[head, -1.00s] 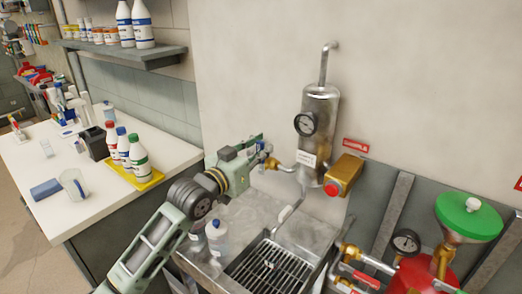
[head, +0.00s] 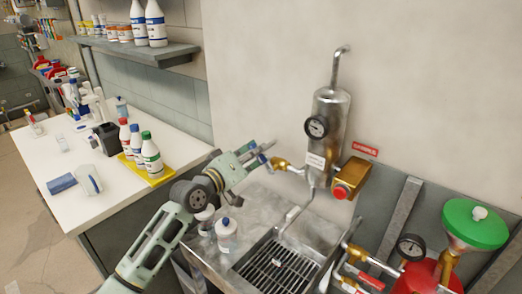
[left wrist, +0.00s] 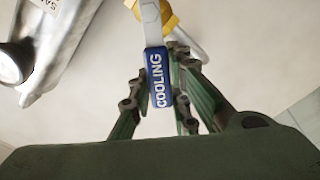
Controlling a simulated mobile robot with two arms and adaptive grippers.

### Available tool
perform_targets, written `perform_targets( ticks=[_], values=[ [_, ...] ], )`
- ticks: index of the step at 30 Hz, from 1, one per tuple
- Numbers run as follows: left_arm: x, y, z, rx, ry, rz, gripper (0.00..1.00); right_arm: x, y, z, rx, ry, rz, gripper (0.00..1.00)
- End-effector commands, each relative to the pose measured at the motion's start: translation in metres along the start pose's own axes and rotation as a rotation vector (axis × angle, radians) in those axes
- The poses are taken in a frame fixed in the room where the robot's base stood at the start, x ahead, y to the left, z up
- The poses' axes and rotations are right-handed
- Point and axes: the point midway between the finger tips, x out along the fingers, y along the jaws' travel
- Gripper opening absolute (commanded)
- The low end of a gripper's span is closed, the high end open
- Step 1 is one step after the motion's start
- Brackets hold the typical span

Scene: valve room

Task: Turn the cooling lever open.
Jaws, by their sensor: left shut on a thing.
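The blue cooling lever (head: 263,159) is on a brass valve (head: 279,164) left of the metal cylinder. In the left wrist view the lever (left wrist: 157,78) shows its word "COOLING", with a yellow valve part (left wrist: 168,18) beyond it. My left gripper (head: 260,156) is shut on the lever, with its fingers on both sides of the blue grip in the left wrist view (left wrist: 160,84). In the head view the gripper hides part of the lever. My right gripper is not in view.
The steel cylinder (head: 331,125) with a gauge (head: 316,127) stands right of the valve. A brass box with a red button (head: 342,191) is beside it. Below is a sink with a grate (head: 275,264) and a white bottle (head: 226,236). A bench with bottles (head: 150,154) is at left.

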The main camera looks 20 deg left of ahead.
Motion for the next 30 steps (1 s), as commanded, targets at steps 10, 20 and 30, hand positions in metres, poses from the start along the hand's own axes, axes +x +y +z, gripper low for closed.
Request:
perform_targets(
  ticks=[10, 20, 30],
  values=[
    [0.000, -0.024, 0.004, -0.331, 0.002, -0.002, 0.00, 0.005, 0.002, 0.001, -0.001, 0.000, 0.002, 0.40],
    [0.000, -0.039, 0.012, -0.589, 0.002, -0.001, 0.00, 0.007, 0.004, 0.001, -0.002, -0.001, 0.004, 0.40],
    [0.000, -0.047, 0.017, -0.726, 0.002, -0.001, 0.00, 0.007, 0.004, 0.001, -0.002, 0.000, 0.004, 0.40]
  ],
)
